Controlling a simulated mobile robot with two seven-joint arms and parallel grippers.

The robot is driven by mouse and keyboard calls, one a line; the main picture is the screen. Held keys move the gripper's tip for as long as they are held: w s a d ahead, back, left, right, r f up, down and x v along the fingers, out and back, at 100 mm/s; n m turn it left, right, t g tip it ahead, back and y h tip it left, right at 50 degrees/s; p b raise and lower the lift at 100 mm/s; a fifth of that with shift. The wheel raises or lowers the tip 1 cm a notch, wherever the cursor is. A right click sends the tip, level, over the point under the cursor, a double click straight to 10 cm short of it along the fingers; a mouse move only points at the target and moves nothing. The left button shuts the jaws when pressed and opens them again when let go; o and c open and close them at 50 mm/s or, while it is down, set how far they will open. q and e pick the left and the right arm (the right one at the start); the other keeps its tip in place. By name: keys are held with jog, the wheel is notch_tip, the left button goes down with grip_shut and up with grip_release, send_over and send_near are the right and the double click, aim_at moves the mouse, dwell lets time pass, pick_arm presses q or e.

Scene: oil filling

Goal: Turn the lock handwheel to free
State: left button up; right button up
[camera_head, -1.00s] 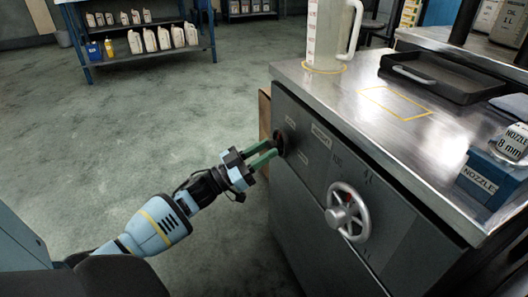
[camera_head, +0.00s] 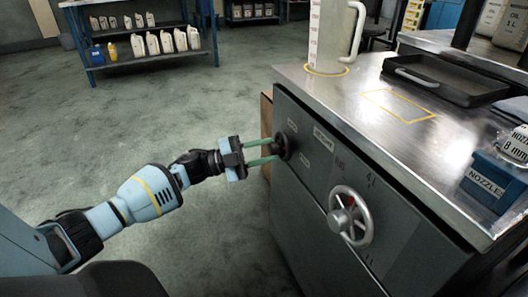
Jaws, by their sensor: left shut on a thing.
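A small dark round handwheel (camera_head: 285,146) sits on the front of the grey cabinet, near its left edge. My left gripper (camera_head: 273,151) reaches it from the left, its two green fingers shut on the handwheel and hiding part of it. Small pale labels are beside it, too small to read surely. A larger silver spoked handwheel (camera_head: 364,216) with some red near its hub is lower right on the same front, apart from the gripper. My right gripper is not in view.
A shelf of bottles (camera_head: 150,61) stands at the back left.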

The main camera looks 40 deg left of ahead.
pick_arm(q)
jog(key=m, duration=0.2)
jog(key=m+g, duration=0.1)
jog(key=m, duration=0.1)
jog(key=shift+a+r+g, duration=0.1)
jog(key=shift+r+g, duration=0.1)
jog(key=shift+g, duration=0.1)
jog(key=shift+m+g+p, duration=0.3)
jog(key=shift+m+p, duration=0.05)
jog(key=shift+m, duration=0.35)
jog(key=o, duration=0.7)
jog(key=shift+c, duration=0.2)
jog(key=o, duration=0.3)
jog(key=p+v, duration=0.2)
jog(key=v, duration=0.5)
jog(key=shift+s+a, duration=0.25)
jog(key=shift+s, duration=0.05)
